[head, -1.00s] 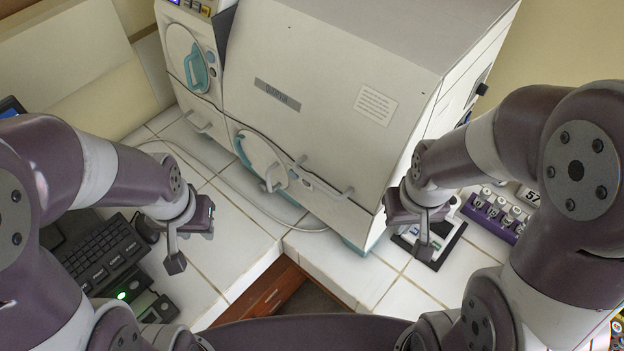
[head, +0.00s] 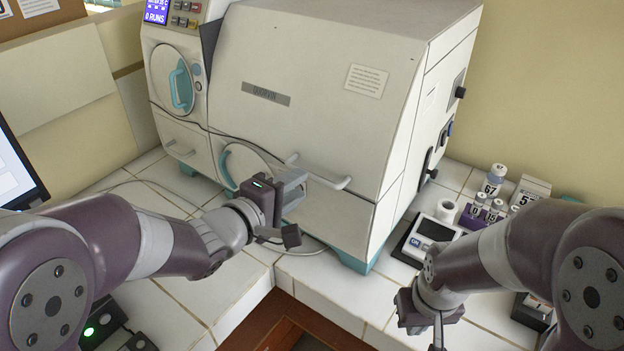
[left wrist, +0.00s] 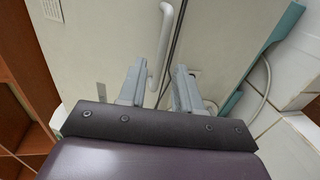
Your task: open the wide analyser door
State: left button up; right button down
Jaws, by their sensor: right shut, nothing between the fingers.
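The white analyser (head: 320,50) stands on the tiled bench in the head view. Its wide front door (head: 300,120) is closed, with a pale bar handle (head: 322,174) low across it. My right gripper (head: 436,325) is shut and empty, low at the right, away from the analyser.
A small round door with a teal handle (head: 180,86) is at the analyser's left. A dark cable crosses its front. A small device (head: 430,238) and numbered vials (head: 492,180) stand on the bench at right. A screen (head: 15,170) is at the left edge.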

aim_at(312, 176)
pick_arm(q)
jog(key=x, duration=0.6)
jog(key=shift+w, duration=0.1)
jog(key=shift+w+f, duration=0.1)
